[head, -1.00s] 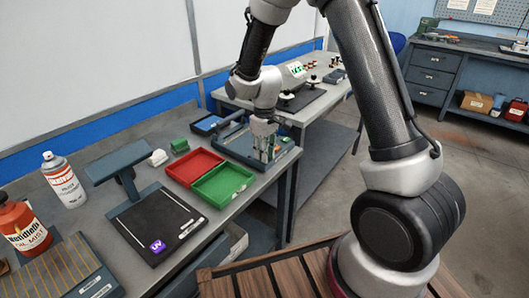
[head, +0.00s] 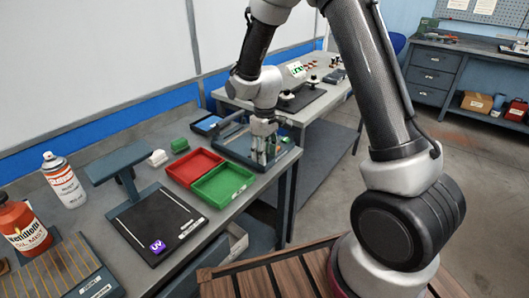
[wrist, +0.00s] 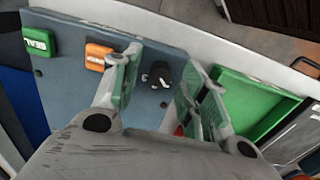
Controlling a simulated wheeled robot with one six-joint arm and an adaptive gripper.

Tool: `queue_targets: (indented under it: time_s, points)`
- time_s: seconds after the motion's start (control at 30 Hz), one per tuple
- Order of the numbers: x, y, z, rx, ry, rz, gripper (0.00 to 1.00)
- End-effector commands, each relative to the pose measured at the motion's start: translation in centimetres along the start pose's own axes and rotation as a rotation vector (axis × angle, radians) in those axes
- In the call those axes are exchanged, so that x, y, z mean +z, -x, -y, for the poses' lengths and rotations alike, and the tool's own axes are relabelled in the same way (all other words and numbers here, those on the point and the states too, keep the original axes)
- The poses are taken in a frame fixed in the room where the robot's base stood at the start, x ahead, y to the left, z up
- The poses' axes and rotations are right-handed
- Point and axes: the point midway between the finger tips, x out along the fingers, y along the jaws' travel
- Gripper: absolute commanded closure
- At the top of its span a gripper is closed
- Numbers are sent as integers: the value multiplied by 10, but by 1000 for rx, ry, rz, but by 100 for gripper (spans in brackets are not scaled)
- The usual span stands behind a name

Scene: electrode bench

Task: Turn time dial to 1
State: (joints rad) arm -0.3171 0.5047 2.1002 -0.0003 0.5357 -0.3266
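A black dial (wrist: 161,75) with small white marks around it sits on a blue-grey panel (wrist: 75,105) in the wrist view. My gripper (wrist: 157,84) is open, with its two green-padded fingers apart. The dial shows in the gap between the fingers, and no contact is visible. In the head view my gripper (head: 263,152) points down over the device (head: 237,146) at the far end of the near bench, and the dial is hidden there. The setting of the dial is too small to read.
A green button (wrist: 38,43) and an orange button (wrist: 97,57) are on the same panel. A green tray (head: 222,185) and a red tray (head: 192,167) lie close by on the bench.

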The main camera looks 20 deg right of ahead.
Motion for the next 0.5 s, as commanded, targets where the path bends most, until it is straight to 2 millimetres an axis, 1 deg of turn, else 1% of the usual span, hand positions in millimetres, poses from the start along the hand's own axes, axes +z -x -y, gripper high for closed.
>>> queue_targets:
  time_s: [0.17, 0.27, 0.37, 0.5]
  points:
    - [0, 2, 0, 0, 0, 0, 57]
    - [-1, 11, 0, 1, 0, -2, 57]
    - [-1, 29, 0, 2, 0, -5, 57]
    - [-1, 61, 0, 2, 0, -5, 57]
